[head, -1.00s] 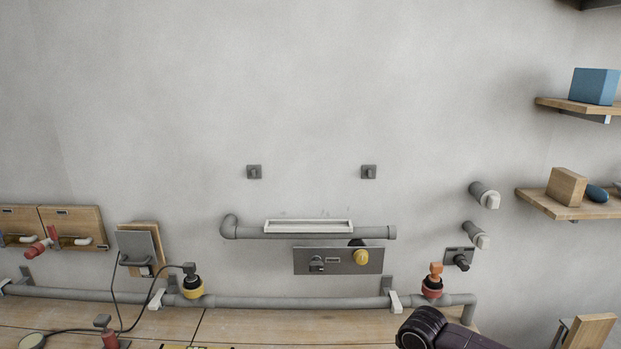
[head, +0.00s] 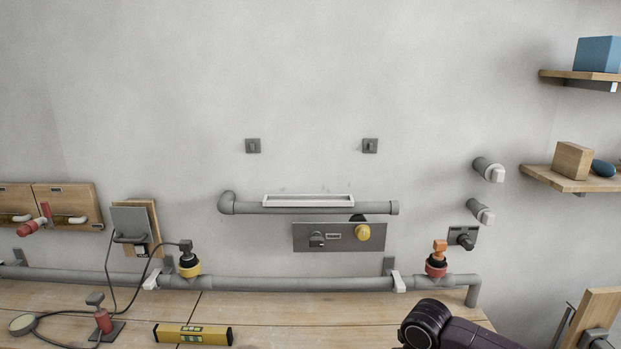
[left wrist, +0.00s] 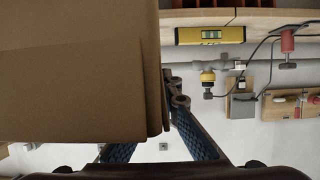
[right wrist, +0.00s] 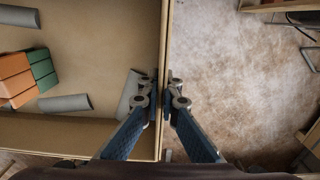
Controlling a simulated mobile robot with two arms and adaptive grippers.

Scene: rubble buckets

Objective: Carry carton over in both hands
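The brown cardboard carton (left wrist: 75,85) fills the left half of the left wrist view, close to the camera. My left gripper (left wrist: 165,100) is at its edge, one finger outside and the other partly hidden behind the cardboard; it looks closed on the edge. In the right wrist view I look into the open carton (right wrist: 105,50), which holds orange blocks (right wrist: 14,75), green blocks (right wrist: 42,70) and grey pipe pieces (right wrist: 64,103). My right gripper (right wrist: 163,92) has a finger on each side of the carton wall and is shut on it. The head view shows neither carton nor grippers.
A wooden workbench (head: 270,307) runs along the wall, with a yellow spirit level (head: 192,334) and a red-handled tool (head: 103,320) on it. A grey pipe (head: 290,283) runs behind it. Shelves (head: 580,180) stand at right. Bare worn floor (right wrist: 240,85) lies beside the carton.

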